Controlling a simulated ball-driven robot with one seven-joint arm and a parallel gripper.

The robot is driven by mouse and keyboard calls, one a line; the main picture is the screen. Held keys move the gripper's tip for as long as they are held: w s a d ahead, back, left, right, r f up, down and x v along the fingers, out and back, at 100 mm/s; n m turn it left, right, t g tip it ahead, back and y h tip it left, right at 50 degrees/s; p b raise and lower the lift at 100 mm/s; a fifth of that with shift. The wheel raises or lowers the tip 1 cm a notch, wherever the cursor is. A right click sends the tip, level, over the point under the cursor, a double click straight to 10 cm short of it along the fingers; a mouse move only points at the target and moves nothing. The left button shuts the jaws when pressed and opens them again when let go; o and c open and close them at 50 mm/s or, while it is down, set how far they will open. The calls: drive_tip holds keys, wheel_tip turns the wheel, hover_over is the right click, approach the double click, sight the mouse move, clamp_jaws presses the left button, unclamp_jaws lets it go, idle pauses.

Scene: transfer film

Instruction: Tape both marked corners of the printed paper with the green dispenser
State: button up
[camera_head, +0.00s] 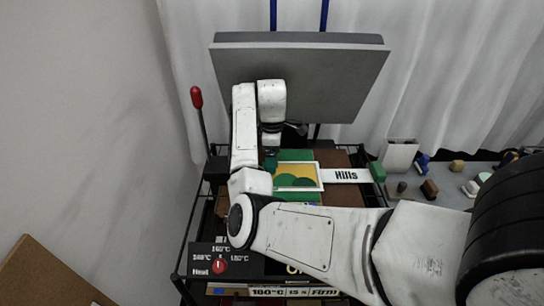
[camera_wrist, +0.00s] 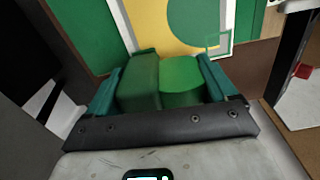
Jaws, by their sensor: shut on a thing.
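The printed paper (camera_head: 298,183), yellow with green hills and a white border, lies on a green and brown surface. In the wrist view the paper (camera_wrist: 182,18) fills the area beyond my fingers, and a thin green square outline (camera_wrist: 218,43) marks one corner. My gripper (camera_wrist: 162,78) is shut on the green dispenser (camera_wrist: 181,75), a green block with a rounded part between teal fingers. The dispenser is close to the paper; I cannot tell if it touches. In the head view my arm hides most of the gripper (camera_head: 270,161) and the dispenser.
A grey press plate (camera_head: 300,80) is raised behind the paper. A red-tipped lever (camera_head: 196,98) stands left, and a control box with a red knob (camera_head: 219,266) sits in front. A "Hills" label (camera_head: 346,175) lies right of the paper. A shelf (camera_head: 450,192) with several small objects stands right.

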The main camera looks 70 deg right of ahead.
drive_tip(key=shift+r+p, duration=0.95)
drive_tip(key=shift+r, duration=2.55)
